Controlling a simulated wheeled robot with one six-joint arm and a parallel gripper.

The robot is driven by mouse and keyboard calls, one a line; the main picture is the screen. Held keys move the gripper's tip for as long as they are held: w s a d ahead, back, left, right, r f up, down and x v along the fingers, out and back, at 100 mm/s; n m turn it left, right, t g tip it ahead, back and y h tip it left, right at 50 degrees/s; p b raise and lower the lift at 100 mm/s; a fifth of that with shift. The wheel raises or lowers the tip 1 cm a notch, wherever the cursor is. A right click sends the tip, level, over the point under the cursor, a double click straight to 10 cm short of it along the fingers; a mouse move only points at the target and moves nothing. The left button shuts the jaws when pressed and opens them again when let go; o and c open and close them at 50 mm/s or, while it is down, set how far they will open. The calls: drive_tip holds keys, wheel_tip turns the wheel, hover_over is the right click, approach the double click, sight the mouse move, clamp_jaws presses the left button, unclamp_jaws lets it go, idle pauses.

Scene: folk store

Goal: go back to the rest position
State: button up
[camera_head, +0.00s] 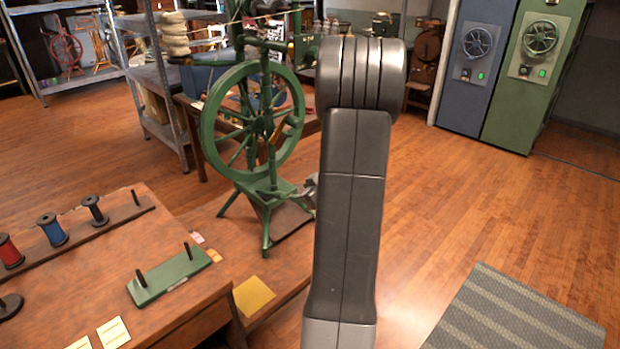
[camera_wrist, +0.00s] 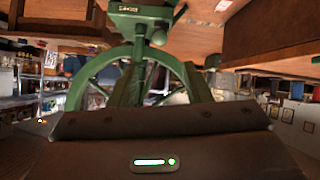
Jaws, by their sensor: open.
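My arm stands upright in the middle of the head view and hides most of my gripper (camera_head: 309,186). Only a small grey part of the gripper shows at the arm's left edge, beside the lower part of the green spinning wheel (camera_head: 254,125). In the wrist view a dark housing with a lit green mark fills the bottom, and no object shows held there. The spinning wheel also shows upside down in the wrist view (camera_wrist: 128,88), beyond that housing. My gripper is open. I cannot tell whether it touches the wheel's frame.
A wooden table (camera_head: 190,305) at the front left carries a green two-peg stand (camera_head: 168,275) and several spools. A striped grey mat (camera_head: 510,315) lies at the lower right. Blue (camera_head: 475,65) and green (camera_head: 537,75) cabinets stand behind. Wooden floor (camera_head: 455,195) is clear at right.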

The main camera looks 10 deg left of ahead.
sight(284, 197)
drive_tip(key=b+x, duration=0.2)
drive_tip(key=x, duration=1.2)
drive_tip(key=shift+d+f, duration=0.1)
drive_tip(key=p+v, duration=0.2)
drive_tip(key=v, duration=1.2)
drive_tip(key=b+x, duration=0.2)
drive_tip(key=x, duration=1.2)
drive_tip(key=shift+f+b, duration=0.25)
drive_tip(key=shift+b, duration=0.05)
drive_tip(key=shift+s+d+f+b, duration=0.1)
drive_tip(key=shift+s+b, duration=0.05)
drive_tip(key=shift+b, duration=0.8)
drive_tip(key=y+b, duration=0.1)
drive_tip(key=b, duration=0.2)
drive_tip(key=shift+f+t, duration=0.3)
drive_tip(key=shift+t, duration=0.1)
drive_tip(key=f+t+y+b, duration=0.1)
drive_tip(key=b, duration=0.6)
drive_tip(key=shift+s+d+f, duration=0.1)
drive_tip(key=shift+d, duration=0.05)
drive_tip(key=shift+y+b, duration=0.3)
drive_tip(key=shift+b, duration=0.25)
